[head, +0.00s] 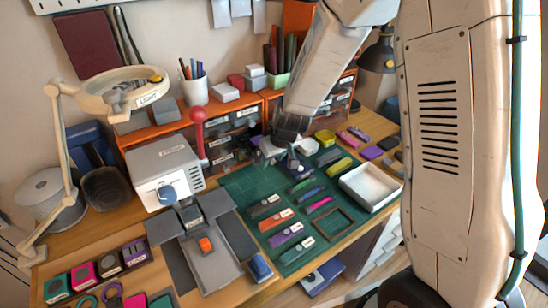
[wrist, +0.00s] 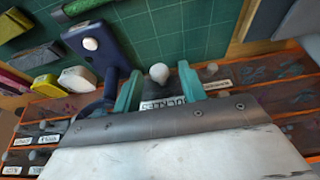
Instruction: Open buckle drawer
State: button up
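The buckle drawer is in the orange drawer rack (head: 243,122). Its label (wrist: 163,104), upside down in the wrist view, appears to read BUCKLES, and its round white knob (wrist: 159,72) sticks out beside it. My gripper (wrist: 159,84) has two teal fingers, one on each side of the knob. There is a visible gap between the knob and each finger, so it is open and not gripping. The drawer front is mostly hidden by my gripper body. In the head view my gripper (head: 284,152) is low at the rack's front, and my arm hides that part of the rack.
A dark blue tool with a white knob (wrist: 90,44) lies close beside one finger. A white machine with a red-knobbed lever (head: 165,175) stands left.

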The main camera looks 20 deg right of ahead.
jog(key=shift+r, duration=0.1)
jog(key=v, duration=0.7)
jog(key=shift+r, duration=0.25)
jog(key=shift+s, duration=0.15)
jog(key=s+d+r+m+g, duration=0.1)
jog(key=s+r, duration=0.4)
jog(key=s, duration=0.5)
jog(key=s+d+r+m+g, duration=0.1)
jog(key=s+d+r, duration=0.2)
jog(key=s, duration=0.7)
jog(key=s+d+r+m+g+h, duration=0.1)
jog(key=s+d+r, duration=0.1)
jog(key=s+r, duration=0.6)
jog(key=shift+s, duration=1.1)
